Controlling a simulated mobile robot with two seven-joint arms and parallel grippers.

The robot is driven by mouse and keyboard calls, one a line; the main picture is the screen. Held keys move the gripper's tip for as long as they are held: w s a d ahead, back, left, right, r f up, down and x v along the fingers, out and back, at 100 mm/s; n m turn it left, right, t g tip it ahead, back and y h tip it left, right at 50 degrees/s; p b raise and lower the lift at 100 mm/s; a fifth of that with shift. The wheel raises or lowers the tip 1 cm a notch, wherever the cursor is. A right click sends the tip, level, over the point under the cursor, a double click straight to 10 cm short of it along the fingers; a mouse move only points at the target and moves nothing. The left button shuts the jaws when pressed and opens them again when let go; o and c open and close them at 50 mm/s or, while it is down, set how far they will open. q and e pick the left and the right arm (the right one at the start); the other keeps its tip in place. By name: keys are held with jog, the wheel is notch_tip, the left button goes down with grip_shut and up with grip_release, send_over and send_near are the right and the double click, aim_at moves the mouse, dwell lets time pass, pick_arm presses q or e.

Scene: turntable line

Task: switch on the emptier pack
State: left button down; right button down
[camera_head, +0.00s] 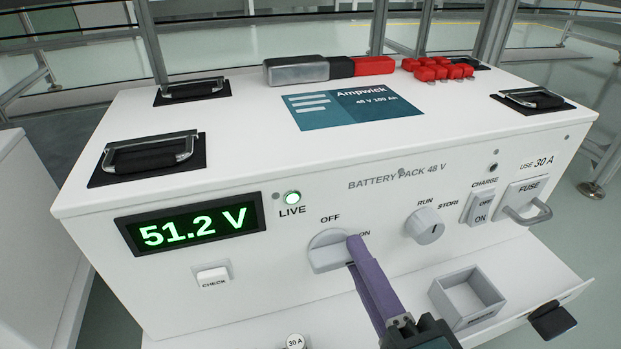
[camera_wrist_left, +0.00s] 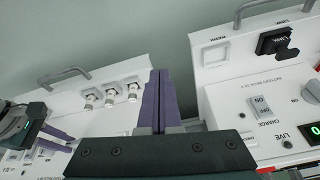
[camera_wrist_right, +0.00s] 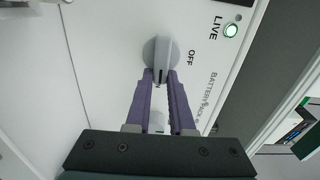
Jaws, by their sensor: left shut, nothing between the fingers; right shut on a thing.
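The battery pack (camera_head: 290,170) fills the head view. Its display (camera_head: 195,228) reads 51.2 V and its LIVE lamp (camera_head: 292,198) glows green. The right wrist view shows the purple fingers either side of the knob (camera_wrist_right: 158,55). My left gripper (camera_wrist_left: 161,75) is shut and empty, seen only in its own wrist view. There, a pack front (camera_wrist_left: 275,115) at right has a partly visible display (camera_wrist_left: 314,133) with a green digit; its full reading is cut off.
The front also carries a CHECK button (camera_head: 213,277), RUN/STORE knob (camera_head: 425,226), CHARGE switch (camera_head: 478,207) and fuse handle (camera_head: 528,210). A small open box (camera_head: 440,298) stands on the ledge. Metal handles (camera_head: 150,152) and red-tipped parts (camera_head: 374,66) sit on top.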

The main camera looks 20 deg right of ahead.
dwell(0.4)
jog(key=c, duration=0.8)
grip_release()
jog(key=s+p, duration=0.3)
jog(key=s, duration=0.7)
jog(key=shift+d, duration=0.15)
